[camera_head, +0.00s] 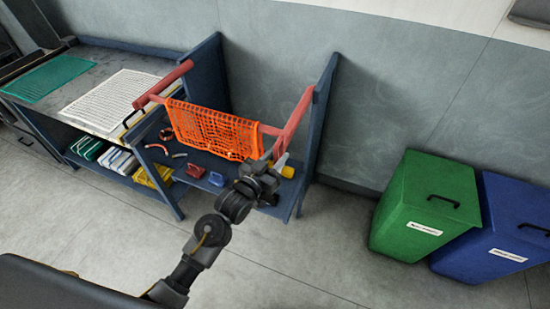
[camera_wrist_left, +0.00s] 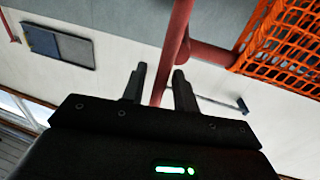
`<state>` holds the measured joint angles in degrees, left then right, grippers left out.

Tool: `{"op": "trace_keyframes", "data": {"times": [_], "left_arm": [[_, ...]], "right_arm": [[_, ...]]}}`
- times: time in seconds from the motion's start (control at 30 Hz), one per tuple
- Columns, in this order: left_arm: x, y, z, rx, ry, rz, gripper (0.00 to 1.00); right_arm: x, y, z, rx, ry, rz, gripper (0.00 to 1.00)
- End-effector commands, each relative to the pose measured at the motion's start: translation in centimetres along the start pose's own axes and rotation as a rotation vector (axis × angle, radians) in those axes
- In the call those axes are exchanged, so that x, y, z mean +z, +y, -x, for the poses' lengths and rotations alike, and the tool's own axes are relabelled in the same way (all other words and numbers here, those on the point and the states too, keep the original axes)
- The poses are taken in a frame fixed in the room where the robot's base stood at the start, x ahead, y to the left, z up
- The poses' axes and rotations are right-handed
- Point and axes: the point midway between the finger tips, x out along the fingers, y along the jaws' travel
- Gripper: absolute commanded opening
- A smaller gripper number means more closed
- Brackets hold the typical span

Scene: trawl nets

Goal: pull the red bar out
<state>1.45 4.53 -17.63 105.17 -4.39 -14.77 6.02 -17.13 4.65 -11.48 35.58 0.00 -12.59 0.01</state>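A red bar (camera_head: 270,130) runs crosswise through the top of an orange net (camera_head: 215,130), which hangs from it. Its ends meet two sloping red rails, a left rail (camera_head: 165,85) and a right rail (camera_head: 294,122). In the left wrist view the bar (camera_wrist_left: 210,55) comes out of the net (camera_wrist_left: 285,40) and meets the right rail (camera_wrist_left: 178,25). My left gripper (camera_head: 266,168) is below and in front of the right rail. Its two fingers (camera_wrist_left: 160,78) are apart and empty, with the rail seen beyond the gap. My right gripper is not in view.
A blue frame (camera_head: 318,125) holds the rails. Its lower shelf (camera_head: 225,165) carries small red, blue and yellow items close to my left gripper. A workbench (camera_head: 100,65) stands at left. A green bin (camera_head: 415,205) and a blue bin (camera_head: 500,235) stand at right. Floor between is clear.

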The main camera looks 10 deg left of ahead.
Motion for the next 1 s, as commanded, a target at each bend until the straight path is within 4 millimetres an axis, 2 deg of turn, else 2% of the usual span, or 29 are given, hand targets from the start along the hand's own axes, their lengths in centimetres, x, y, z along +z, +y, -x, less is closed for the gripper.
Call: {"op": "trace_keyframes", "data": {"times": [0.17, 0.4, 0.6, 0.8, 1.0], "left_arm": [[0.3, -0.1, 1.4, 0.000, 0.000, -0.001, 0.30], [0.4, 0.0, 6.2, 0.000, -0.002, -0.001, 0.30], [0.3, 0.0, 9.4, 0.000, 0.000, 0.000, 0.30], [0.1, 0.0, 10.7, 0.000, 0.000, -0.001, 0.30], [0.0, 0.0, 10.8, 0.000, 0.000, 0.000, 0.30]], "right_arm": [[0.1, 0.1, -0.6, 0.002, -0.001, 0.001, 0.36], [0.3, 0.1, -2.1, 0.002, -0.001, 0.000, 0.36], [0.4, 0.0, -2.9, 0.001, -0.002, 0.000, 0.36], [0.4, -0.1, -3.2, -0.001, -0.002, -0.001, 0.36], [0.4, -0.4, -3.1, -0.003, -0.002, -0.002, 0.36]]}}
